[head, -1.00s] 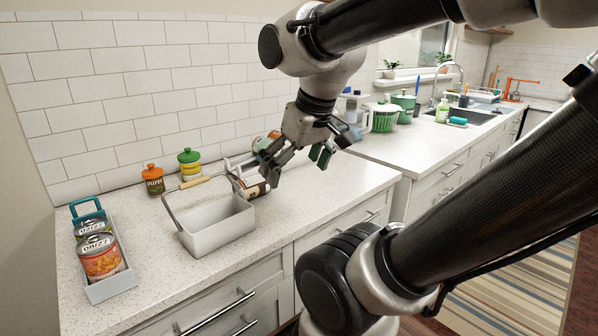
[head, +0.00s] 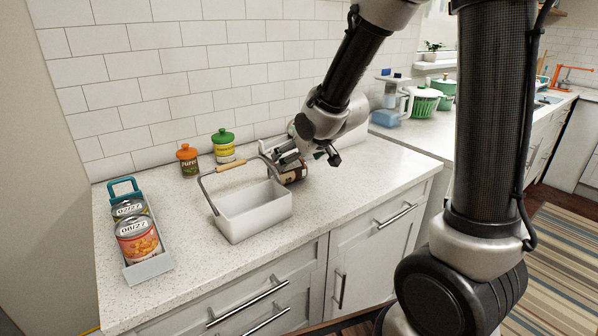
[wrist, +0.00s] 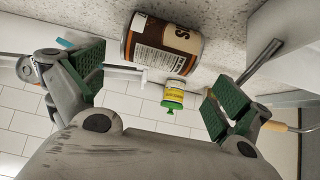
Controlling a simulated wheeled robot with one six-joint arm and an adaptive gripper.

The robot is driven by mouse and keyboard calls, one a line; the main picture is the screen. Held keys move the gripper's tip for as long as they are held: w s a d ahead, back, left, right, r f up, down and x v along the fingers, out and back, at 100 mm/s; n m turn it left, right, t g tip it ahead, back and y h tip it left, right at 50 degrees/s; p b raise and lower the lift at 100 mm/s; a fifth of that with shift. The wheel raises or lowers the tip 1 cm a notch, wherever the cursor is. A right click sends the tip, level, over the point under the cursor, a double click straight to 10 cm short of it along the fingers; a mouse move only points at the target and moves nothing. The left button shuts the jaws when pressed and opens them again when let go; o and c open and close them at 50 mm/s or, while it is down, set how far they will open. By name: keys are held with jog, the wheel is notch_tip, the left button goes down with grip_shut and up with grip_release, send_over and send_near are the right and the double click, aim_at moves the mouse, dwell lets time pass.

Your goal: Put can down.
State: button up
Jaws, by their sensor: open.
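A can with a brown and white label (wrist: 162,45) lies beyond and between my open fingers in the wrist view, apart from both pads. It appears to be on its side on the counter. In the head view the can (head: 294,174) is partly hidden by my gripper (head: 308,158), just right of the white caddy. My gripper, also in the wrist view (wrist: 155,85), is open with nothing between its green pads.
A white caddy (head: 254,212) with a wooden handle stands left of my gripper. An orange-lidded jar (head: 188,162) and a green-lidded jar (head: 223,146) stand behind it. A teal-handled caddy (head: 150,269) holds cans at the left. The counter front is clear.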

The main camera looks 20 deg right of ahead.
aim_at(288, 172)
jog(key=x, duration=0.6)
jog(key=shift+w+f, duration=0.3)
jog(key=shift+w, duration=0.05)
jog(key=shift+r, duration=0.1)
jog(key=c, duration=1.1)
